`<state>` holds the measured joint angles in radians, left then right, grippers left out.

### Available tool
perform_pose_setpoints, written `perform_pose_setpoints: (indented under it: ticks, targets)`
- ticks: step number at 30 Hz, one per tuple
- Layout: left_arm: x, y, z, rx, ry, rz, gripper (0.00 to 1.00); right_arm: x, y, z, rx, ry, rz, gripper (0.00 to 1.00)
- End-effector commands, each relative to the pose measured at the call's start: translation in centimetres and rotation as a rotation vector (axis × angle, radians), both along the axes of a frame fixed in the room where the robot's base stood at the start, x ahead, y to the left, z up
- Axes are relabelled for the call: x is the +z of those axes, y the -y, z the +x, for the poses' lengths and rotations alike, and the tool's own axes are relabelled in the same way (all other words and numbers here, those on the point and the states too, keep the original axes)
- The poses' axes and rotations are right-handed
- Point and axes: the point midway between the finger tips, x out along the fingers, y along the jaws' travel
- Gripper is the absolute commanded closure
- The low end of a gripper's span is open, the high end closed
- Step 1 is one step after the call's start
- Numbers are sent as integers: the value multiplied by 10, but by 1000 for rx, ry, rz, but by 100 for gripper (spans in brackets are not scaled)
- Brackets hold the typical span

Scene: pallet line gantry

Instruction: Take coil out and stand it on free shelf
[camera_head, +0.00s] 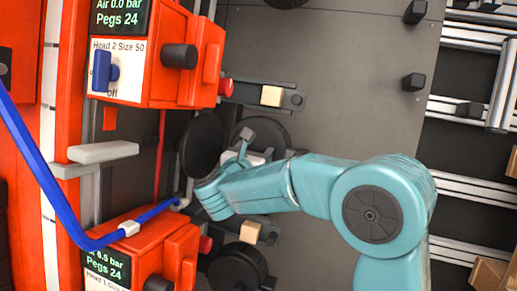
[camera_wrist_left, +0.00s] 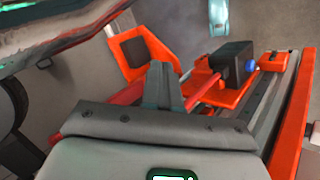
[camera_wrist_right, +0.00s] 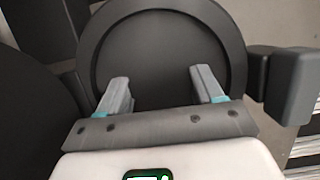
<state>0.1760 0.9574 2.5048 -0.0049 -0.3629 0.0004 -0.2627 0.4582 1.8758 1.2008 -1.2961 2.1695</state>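My right gripper (camera_head: 246,140) is over the upper round black drum (camera_head: 268,128). In the right wrist view its two fingers (camera_wrist_right: 162,92) are apart with nothing between them, and the drum's raised rim and flat dark face (camera_wrist_right: 165,50) lie just beyond. I cannot tell whether a coil sits in that drum. A round black disc (camera_head: 203,145) stands open beside it. A ridged black round part, possibly a coil (camera_head: 237,268), shows lower in the head view. My left gripper (camera_wrist_left: 165,88) is shut and empty; it is outside the head view. No shelf is clearly identifiable.
Orange machine heads (camera_head: 160,60) and (camera_head: 150,250) stand at left, with a blue hose (camera_head: 50,190) and light grey bar (camera_head: 103,152). Wooden parts (camera_head: 490,274) and metal rails (camera_head: 470,190) lie at right. A black block (camera_wrist_right: 292,85) is close right of my right gripper.

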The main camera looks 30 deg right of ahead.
Motion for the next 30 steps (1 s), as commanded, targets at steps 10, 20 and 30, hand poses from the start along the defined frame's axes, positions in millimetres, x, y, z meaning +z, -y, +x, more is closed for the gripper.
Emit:
perform_pose_setpoints:
  ticks: [10,20,30]
  targets:
    - [0,0,0,0,0,0,100,2,1,1,-4,2,0,77]
    - [-13,0,0,0,0,0,100,13,-11,-24,0,2,-1,77]
    - [-31,0,0,0,0,0,100,13,-46,-94,2,3,0,77]
